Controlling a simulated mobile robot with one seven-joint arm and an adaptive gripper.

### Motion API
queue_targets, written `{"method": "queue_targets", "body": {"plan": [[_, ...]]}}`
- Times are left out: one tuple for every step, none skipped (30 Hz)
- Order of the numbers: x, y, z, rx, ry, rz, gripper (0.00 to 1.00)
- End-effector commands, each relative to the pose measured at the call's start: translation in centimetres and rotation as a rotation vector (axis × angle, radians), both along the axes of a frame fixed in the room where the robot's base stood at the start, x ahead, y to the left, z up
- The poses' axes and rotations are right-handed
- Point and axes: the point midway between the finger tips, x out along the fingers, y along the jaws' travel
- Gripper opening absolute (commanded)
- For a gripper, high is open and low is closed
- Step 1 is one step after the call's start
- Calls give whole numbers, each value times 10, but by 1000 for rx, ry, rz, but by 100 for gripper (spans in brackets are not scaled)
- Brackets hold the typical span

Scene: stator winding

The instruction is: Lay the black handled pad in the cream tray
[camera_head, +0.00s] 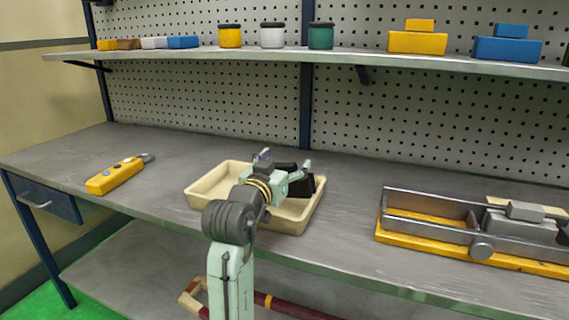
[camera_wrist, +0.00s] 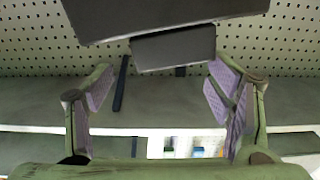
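The cream tray (camera_head: 203,188) sits on the grey bench, and my arm crosses in front of its middle. My gripper (camera_head: 290,170) is over the right part of the tray. The black handled pad (camera_head: 319,186) shows partly behind the gripper, at the tray's right side; it looks tilted. In the wrist view the pad (camera_wrist: 165,15) fills the top, with its block-like handle (camera_wrist: 174,47) towards my fingers. The two fingers (camera_wrist: 160,78) are spread wide, with a gap between the left one and the handle. Whether the pad rests on the tray floor is hidden.
A yellow handheld controller (camera_head: 115,176) lies left on the bench. A metal fixture on a yellow base (camera_head: 470,256) stands at the right. A shelf (camera_head: 300,56) with jars and coloured blocks runs above the bench. The bench between controller and tray is clear.

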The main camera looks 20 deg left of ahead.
Motion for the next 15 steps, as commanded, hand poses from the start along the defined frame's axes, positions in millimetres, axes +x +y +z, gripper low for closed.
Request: {"method": "queue_targets", "body": {"plan": [[0, -1, 1, 1, -1, -2, 73], [0, -1, 1, 1, -1, -2, 73], [0, -1, 1, 1, -1, -2, 73], [0, -1, 1, 1, -1, -2, 73], [0, -1, 2, 1, -1, -2, 73], [0, -1, 4, 1, -2, -2, 73], [0, -1, 6, 1, -2, -2, 73], [0, -1, 9, 2, -2, -2, 73], [0, -1, 15, 2, -2, -1, 73], [0, -1, 20, 2, -2, -1, 73], [-6, 0, 13, 1, -2, 0, 73], [-14, 0, 11, 1, -3, 0, 73], [-21, 1, 11, 2, -3, 1, 73], [-28, 1, 10, 2, -3, 1, 73], [-37, 1, 10, 2, -4, 1, 73]]}}
